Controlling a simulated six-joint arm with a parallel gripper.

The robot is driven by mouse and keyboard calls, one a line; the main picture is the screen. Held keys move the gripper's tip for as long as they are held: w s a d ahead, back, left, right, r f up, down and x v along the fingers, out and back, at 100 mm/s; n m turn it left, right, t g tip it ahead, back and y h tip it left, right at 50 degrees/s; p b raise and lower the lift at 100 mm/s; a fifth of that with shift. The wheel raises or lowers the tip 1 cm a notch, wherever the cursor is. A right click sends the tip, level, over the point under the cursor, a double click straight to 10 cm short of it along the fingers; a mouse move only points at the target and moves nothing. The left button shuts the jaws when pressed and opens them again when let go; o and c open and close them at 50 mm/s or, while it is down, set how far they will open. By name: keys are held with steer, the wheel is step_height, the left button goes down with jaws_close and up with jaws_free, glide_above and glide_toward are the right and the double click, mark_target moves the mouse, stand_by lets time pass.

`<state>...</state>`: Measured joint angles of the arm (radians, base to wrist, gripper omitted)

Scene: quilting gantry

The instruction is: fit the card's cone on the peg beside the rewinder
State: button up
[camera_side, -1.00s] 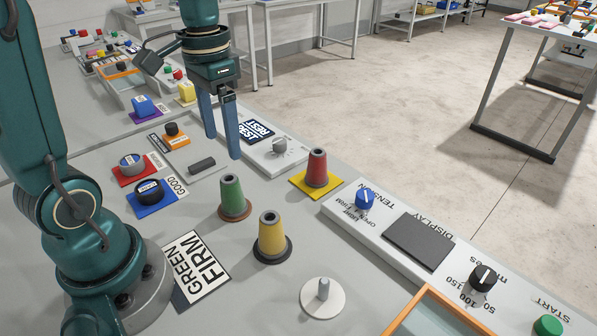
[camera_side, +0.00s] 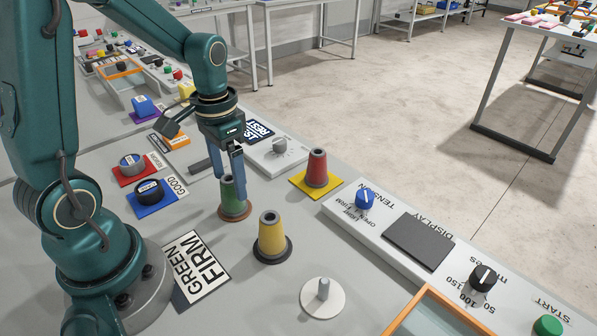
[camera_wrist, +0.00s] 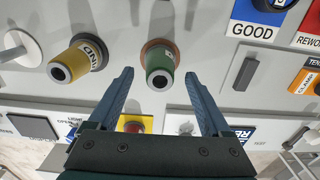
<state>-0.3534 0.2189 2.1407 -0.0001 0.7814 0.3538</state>
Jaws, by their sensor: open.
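The card (camera_side: 200,268) reads GREEN FIRM and lies flat near my base. The green cone (camera_side: 236,203) stands upright on a brown round base; it also shows in the wrist view (camera_wrist: 161,57). My gripper (camera_side: 230,190) is open, pointing down at the green cone. In the wrist view its fingertips (camera_wrist: 159,73) lie either side of the cone, with gaps; how far down they reach is unclear. Part of the cone is hidden behind a finger in the side view. The grey peg (camera_side: 323,289) stands bare on a white disc at the front.
A yellow cone (camera_side: 270,240) stands close to the green one, and a red cone (camera_side: 317,168) on a yellow square behind. A panel with a blue tension knob (camera_side: 365,198), dark display (camera_side: 418,242) and black knob (camera_side: 483,277) runs along the right. An orange-edged tray (camera_side: 437,300) is at front.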

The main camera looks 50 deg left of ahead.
mark_target(229, 178)
jaws_close()
steer(key=shift+r, duration=0.15)
steer(key=shift+r, duration=3)
